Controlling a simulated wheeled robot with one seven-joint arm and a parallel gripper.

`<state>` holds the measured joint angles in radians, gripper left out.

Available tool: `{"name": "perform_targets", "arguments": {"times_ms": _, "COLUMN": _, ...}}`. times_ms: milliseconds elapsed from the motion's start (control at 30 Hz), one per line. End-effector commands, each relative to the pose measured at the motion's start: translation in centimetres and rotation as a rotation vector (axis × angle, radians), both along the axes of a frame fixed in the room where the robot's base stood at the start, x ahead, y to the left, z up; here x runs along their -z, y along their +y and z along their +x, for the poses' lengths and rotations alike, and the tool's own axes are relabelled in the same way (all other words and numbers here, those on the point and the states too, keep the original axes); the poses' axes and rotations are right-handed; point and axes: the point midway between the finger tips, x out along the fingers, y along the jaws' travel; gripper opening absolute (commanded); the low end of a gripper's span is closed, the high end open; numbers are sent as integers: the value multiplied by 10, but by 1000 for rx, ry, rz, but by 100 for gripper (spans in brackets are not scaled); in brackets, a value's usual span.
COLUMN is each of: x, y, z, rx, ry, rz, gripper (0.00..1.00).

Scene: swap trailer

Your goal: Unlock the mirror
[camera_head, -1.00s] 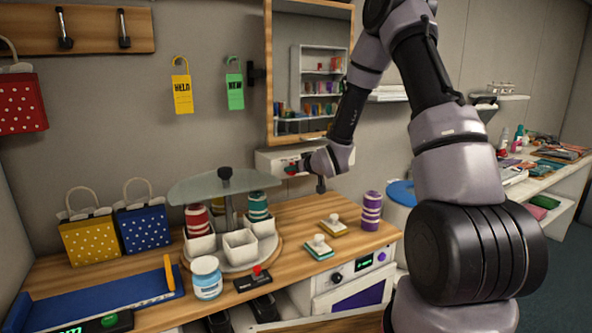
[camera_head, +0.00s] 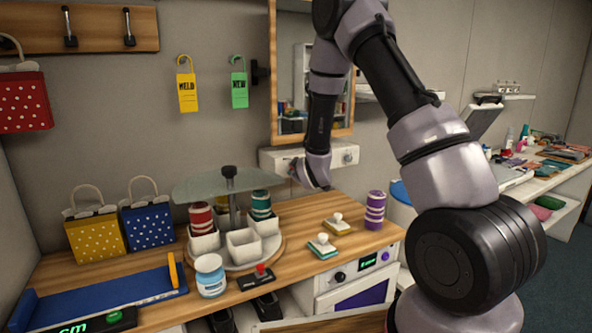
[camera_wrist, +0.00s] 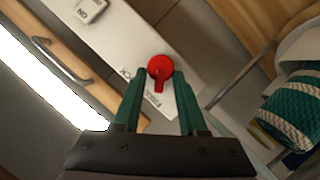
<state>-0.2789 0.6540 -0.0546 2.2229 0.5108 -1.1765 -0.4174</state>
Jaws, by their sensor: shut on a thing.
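The mirror (camera_head: 296,92) hangs on the back wall in a wooden frame, partly covered by my arm. Below it is a white wall unit (camera_head: 275,157). In the wrist view this white panel (camera_wrist: 125,35) carries a round red knob (camera_wrist: 160,67), whose handle points toward the bottom of the picture. The small lettering beside the knob is hard to read. My gripper (camera_wrist: 160,82) has green fingers on both sides of the red knob and is shut on it. In the head view my wrist is in front of the white unit, and the red knob is hidden.
Below, the wooden counter (camera_head: 310,212) holds a carousel of white cups (camera_head: 242,245) with a glass top (camera_head: 215,186), stamps (camera_head: 322,245) and a purple striped roll (camera_head: 375,210). Yellow (camera_head: 187,88) and green (camera_head: 239,88) tags hang left of the mirror.

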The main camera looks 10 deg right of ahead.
Motion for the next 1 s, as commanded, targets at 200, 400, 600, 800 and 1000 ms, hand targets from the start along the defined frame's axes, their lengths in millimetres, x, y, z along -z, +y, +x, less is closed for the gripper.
{"name": "perform_targets", "arguments": {"times_ms": 200, "x": 1, "y": 1, "z": 0, "rx": 0, "ry": -7, "rz": -27, "gripper": 0}}
{"name": "perform_targets", "arguments": {"times_ms": 400, "x": 1, "y": 1, "z": 0, "rx": 0, "ry": -8, "rz": -31, "gripper": 0}}
{"name": "perform_targets", "arguments": {"times_ms": 600, "x": 1, "y": 1, "z": 0, "rx": 0, "ry": -8, "rz": -30, "gripper": 53}}
{"name": "perform_targets", "arguments": {"times_ms": 800, "x": 1, "y": 1, "z": 0, "rx": 0, "ry": -9, "rz": -29, "gripper": 71}}
{"name": "perform_targets", "arguments": {"times_ms": 1000, "x": 0, "y": 1, "z": -2, "rx": 0, "ry": -9, "rz": -29, "gripper": 71}}
